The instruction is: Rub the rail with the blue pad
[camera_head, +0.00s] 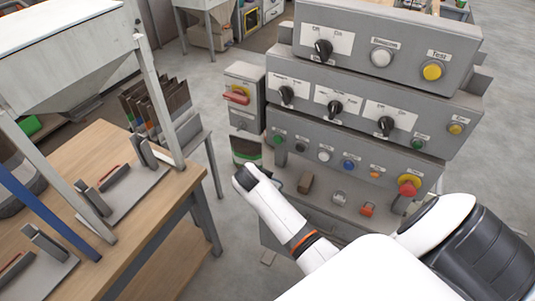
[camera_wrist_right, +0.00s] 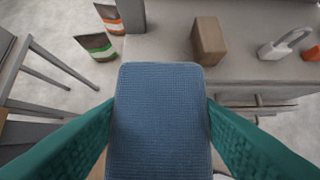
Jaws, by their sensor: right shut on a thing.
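The blue pad (camera_wrist_right: 160,120) is a rounded, textured block in the right wrist view. My right gripper (camera_wrist_right: 160,128) is shut on it, with a teal finger on each side. The pad is above the floor, beside the grey console's shelf (camera_wrist_right: 165,48). In the head view my right arm reaches left in front of the console, and its jaws and the pad are hidden. I cannot tell for certain which part is the rail. Metal plates with upright brackets (camera_head: 128,190) lie on the wooden table (camera_head: 110,150) at the left. My left gripper is not in view.
The console (camera_head: 350,150) carries many knobs and buttons. On its shelf are a brown block (camera_head: 305,182), a grey padlock (camera_head: 339,197) and a red padlock (camera_head: 368,209). A bag with a green band (camera_head: 246,152) stands beside it. A floor gap separates table and console.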

